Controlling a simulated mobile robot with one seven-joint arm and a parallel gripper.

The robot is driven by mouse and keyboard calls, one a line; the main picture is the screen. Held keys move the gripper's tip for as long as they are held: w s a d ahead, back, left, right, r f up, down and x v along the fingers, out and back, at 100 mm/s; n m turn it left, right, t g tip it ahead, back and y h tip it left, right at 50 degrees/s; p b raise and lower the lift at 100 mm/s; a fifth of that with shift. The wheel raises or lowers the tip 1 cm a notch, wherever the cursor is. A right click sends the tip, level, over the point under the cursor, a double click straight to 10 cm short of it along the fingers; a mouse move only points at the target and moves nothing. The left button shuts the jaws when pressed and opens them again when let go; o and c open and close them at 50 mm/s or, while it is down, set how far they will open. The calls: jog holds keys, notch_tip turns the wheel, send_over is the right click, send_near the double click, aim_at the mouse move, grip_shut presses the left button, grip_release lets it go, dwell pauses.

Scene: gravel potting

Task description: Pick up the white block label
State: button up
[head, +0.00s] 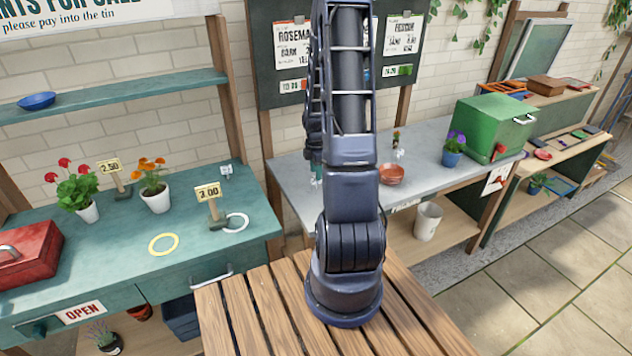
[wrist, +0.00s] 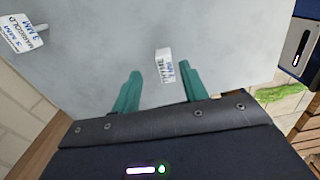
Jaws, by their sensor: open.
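The white block label (wrist: 164,66), with small blue print, is on the grey tabletop (wrist: 95,62) in the wrist view. My gripper (wrist: 160,69) has two teal fingers spread apart and empty. In that view the block lies in the gap between the fingertips, nearer the right finger, with space on both sides. I cannot tell how far the fingertips are above the table. In the head view my arm hides most of the gripper and I cannot make out the block.
A white label marked marigold (wrist: 22,32) lies at the wrist view's upper left. In the head view the grey bench (head: 290,180) also holds a terracotta bowl (head: 391,175), a purple-flowered pot (head: 453,155) and a green box (head: 490,128). A board with cards stands behind.

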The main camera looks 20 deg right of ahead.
aim_at(316, 183)
jog(key=f, duration=0.3)
jog(key=shift+s+a+f, duration=0.2)
jog(key=shift+s+f, duration=0.15)
jog(key=shift+f, duration=0.75)
grip_shut()
notch_tip(316, 183, up, 20)
